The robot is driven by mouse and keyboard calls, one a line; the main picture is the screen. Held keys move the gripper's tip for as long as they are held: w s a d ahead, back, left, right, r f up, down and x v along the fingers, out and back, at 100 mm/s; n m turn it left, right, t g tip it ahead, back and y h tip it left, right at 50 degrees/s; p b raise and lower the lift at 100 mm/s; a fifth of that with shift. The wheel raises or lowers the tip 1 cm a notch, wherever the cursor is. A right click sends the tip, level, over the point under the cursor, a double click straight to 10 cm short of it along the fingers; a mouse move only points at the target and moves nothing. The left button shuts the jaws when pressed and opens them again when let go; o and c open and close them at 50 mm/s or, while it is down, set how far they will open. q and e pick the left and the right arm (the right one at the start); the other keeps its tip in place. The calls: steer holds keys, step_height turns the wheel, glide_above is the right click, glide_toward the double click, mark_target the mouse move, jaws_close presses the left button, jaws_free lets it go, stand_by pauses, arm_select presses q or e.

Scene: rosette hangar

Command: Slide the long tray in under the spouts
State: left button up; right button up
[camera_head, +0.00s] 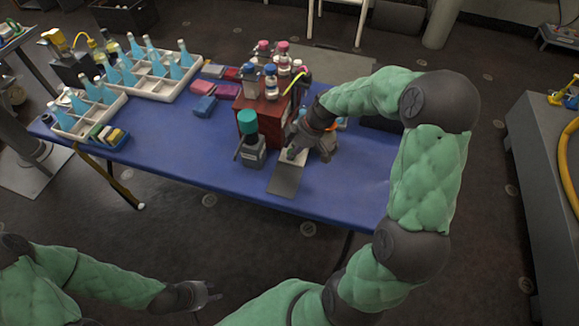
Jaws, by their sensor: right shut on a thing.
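A long, flat grey tray (286,180) lies near the front edge of the blue table, its near end close to that edge. My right gripper (294,151) is shut on the tray at its far part and hides what lies beneath. A red box (262,118) with several capped bottles on top stands just behind and left of that gripper. The spouts cannot be made out clearly. My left gripper (210,293) is low in front of the table, away from everything; its fingers are too small to judge.
White crates (133,87) of blue bottles fill the table's left end. Small red and blue blocks (204,106) lie mid-table. The front middle-left of the blue table (180,150) is clear.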

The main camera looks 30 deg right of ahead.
steer(key=shift+w+d+r, duration=0.1)
steer(key=shift+w+d, duration=0.8)
steer(key=o, duration=0.7)
steer(key=shift+o, duration=0.2)
steer(key=shift+a, duration=0.1)
steer(key=shift+s, duration=0.1)
step_height(320, 180, up, 7)
steer(key=p, duration=0.4)
